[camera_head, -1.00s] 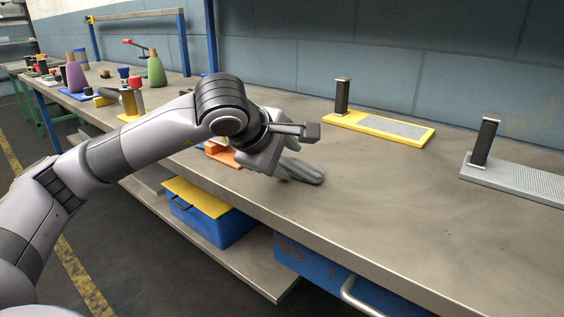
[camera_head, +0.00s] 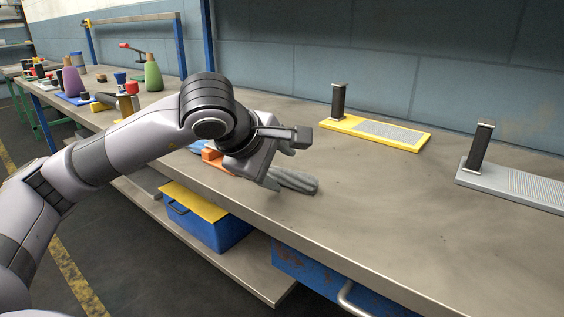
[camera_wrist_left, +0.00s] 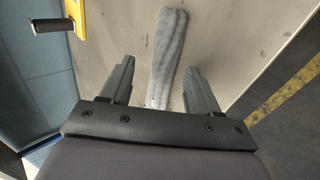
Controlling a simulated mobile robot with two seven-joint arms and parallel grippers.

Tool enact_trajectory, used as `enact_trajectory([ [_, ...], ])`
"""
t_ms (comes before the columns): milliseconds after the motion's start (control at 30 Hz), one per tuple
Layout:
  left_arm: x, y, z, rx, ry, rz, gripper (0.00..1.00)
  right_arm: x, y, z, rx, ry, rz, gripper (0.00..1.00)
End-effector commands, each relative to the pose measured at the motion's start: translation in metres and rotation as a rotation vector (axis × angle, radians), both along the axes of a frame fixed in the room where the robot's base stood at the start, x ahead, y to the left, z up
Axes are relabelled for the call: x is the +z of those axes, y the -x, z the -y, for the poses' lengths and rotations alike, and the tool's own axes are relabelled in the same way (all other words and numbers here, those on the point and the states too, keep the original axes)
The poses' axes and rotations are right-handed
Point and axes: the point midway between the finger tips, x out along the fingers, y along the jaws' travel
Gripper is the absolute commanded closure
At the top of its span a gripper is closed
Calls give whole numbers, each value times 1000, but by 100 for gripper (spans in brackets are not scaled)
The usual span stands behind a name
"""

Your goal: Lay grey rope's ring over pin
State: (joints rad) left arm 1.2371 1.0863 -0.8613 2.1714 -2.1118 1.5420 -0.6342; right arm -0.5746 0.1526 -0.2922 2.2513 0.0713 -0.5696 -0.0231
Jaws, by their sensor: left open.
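The grey rope (camera_head: 298,181) lies on the bench near its front edge as a thick, ribbed bundle, partly hidden by my left gripper. My left gripper (camera_head: 288,160) is open, just above the rope. In the left wrist view the rope (camera_wrist_left: 167,55) runs between the two open fingers (camera_wrist_left: 159,85); I cannot tell if they touch it. Its ring cannot be made out. One dark upright pin (camera_head: 338,101) stands on a yellow base (camera_head: 405,142), and another pin (camera_head: 480,147) on a grey base (camera_head: 515,187) further right. Both pins look bare. My right gripper is out of view.
An orange block (camera_head: 212,154) and a blue item (camera_head: 196,146) lie beside my left wrist. The bench between the rope and the pin bases is clear.

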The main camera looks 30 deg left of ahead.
Motion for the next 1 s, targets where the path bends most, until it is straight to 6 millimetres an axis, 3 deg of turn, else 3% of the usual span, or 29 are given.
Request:
enact_trajectory([
  [100, 21, 14, -3, 6, -2, 15, 39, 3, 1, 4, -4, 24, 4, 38],
  [300, 35, 26, -4, 10, -2, 23, 39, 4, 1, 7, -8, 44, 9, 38],
  [1000, 37, 27, -5, 12, -3, 28, 39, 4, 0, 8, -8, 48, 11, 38],
])
